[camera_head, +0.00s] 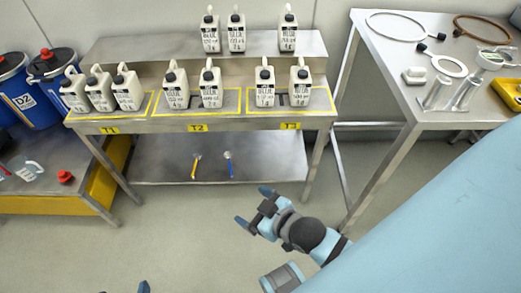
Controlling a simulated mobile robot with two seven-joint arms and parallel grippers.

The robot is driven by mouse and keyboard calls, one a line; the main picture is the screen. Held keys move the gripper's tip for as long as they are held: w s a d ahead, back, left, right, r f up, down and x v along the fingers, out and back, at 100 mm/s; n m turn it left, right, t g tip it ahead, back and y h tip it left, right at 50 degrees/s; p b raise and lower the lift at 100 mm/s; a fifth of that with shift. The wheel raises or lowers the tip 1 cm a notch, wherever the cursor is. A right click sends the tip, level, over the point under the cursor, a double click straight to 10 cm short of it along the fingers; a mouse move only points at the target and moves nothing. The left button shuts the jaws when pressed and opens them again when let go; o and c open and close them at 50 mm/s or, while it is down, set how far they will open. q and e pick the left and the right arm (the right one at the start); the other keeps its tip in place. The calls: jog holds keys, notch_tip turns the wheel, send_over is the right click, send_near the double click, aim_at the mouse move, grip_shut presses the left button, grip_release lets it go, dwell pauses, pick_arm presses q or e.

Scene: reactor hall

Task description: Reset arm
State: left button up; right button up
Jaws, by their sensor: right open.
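My right gripper (254,207) is in the lower middle of the head view, in front of the steel bench and above the floor. Its two blue-grey fingers are apart and nothing is between them. Its light blue arm (430,225) comes in from the lower right. A small blue tip (143,287) at the bottom edge looks like part of my left gripper. The rest of it is out of the picture, so its jaws cannot be judged.
A steel bench (220,122) holds several white jugs on yellow-marked areas T1, T2 and T3, with more jugs on its upper shelf. A steel table (385,75) with rings and clear glassware stands at right. Blue drums (22,90) stand at left. Grey floor (170,225) is clear.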

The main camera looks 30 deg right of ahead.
jog(key=shift+s+d+f+m+g, duration=0.1)
jog(key=shift+s+f+m+g, duration=0.15)
jog(key=shift+s+f+m, duration=0.25)
jog(key=shift+s+d+f+m+g, duration=0.1)
jog(key=shift+s+f+m+g, duration=0.15)
jog(key=shift+s+m, duration=0.35)
